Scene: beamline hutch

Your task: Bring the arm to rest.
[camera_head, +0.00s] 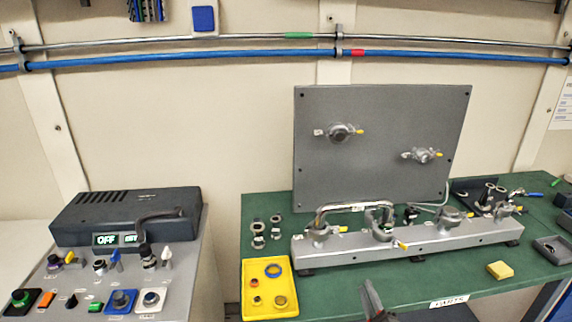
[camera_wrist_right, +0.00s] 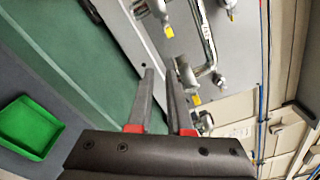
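My right gripper (camera_head: 371,298) shows at the bottom edge of the head view, in front of the green bench. In the right wrist view its two fingers (camera_wrist_right: 160,72) stand apart with a gap between them and nothing in the gap. The gripper is open and empty. The fingers point toward the grey manifold bar with its fittings, which also shows in the head view (camera_head: 455,237). I cannot see them touching it. My left gripper is not in view.
The green bench (camera_head: 400,285) holds a yellow tray (camera_head: 251,308), a yellow block (camera_head: 500,270) and a grey upright panel (camera_head: 390,120). A control console (camera_head: 185,255) stands at the left. A green bin (camera_wrist_right: 28,128) lies at the left in the wrist view.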

